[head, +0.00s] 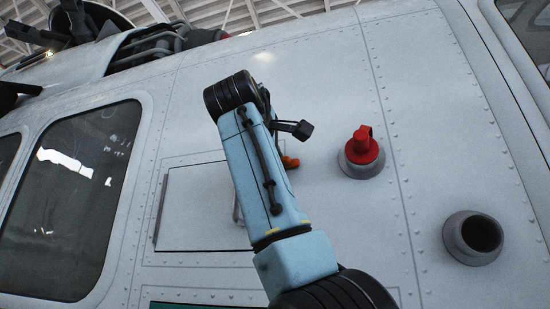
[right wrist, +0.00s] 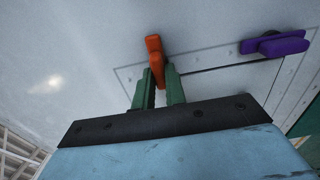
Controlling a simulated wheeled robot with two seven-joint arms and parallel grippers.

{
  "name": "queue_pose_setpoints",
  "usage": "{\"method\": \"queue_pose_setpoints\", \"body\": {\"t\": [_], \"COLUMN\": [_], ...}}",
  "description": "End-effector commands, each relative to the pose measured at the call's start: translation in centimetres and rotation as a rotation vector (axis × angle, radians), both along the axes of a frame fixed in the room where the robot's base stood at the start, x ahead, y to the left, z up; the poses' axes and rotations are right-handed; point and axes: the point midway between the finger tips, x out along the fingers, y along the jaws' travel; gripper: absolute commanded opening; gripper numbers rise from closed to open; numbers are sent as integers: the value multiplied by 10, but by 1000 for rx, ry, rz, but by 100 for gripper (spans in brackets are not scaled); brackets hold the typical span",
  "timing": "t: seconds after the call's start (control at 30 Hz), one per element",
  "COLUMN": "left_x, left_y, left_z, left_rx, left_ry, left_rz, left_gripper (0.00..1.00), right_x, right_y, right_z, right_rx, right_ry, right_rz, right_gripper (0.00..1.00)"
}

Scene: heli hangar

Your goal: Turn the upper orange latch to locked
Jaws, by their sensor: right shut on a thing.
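The orange latch (right wrist: 155,50) shows in the right wrist view at the corner of the panel outline. My right gripper (right wrist: 161,84) has its two green fingers on either side of the latch's lower part and is shut on it. The latch's upper end sticks out past the fingertips. In the head view a small part of the orange latch (head: 290,162) shows at the right edge of my right arm, which hides the rest of it and the gripper's fingers. My left gripper is in neither view.
A purple latch (right wrist: 276,45) sits on the panel to the right in the right wrist view. In the head view, a red-capped fitting (head: 362,152) and an open grey pipe (head: 475,238) stick out of the white hull at right. A hatch panel (head: 198,208) and window (head: 72,200) lie left.

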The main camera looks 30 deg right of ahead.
Motion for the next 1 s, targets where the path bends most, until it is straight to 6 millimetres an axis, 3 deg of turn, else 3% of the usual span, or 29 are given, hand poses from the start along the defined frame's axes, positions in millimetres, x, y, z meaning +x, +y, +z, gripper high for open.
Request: {"method": "queue_pose_setpoints", "body": {"t": [0.5,0.53,0.7,1.0], "left_x": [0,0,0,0], "left_y": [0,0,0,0], "left_z": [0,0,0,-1], "left_rx": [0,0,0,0], "left_ry": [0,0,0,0], "left_rz": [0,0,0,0], "left_gripper": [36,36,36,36], "right_x": [0,0,0,-1], "right_y": [-1,-1,0,1], "right_z": [1,1,1,0], "right_rx": [-15,-15,-15,-13], "right_ry": [15,15,14,14], "right_rz": [-1,-1,-1,0], "right_gripper": [0,14,35,35]}}
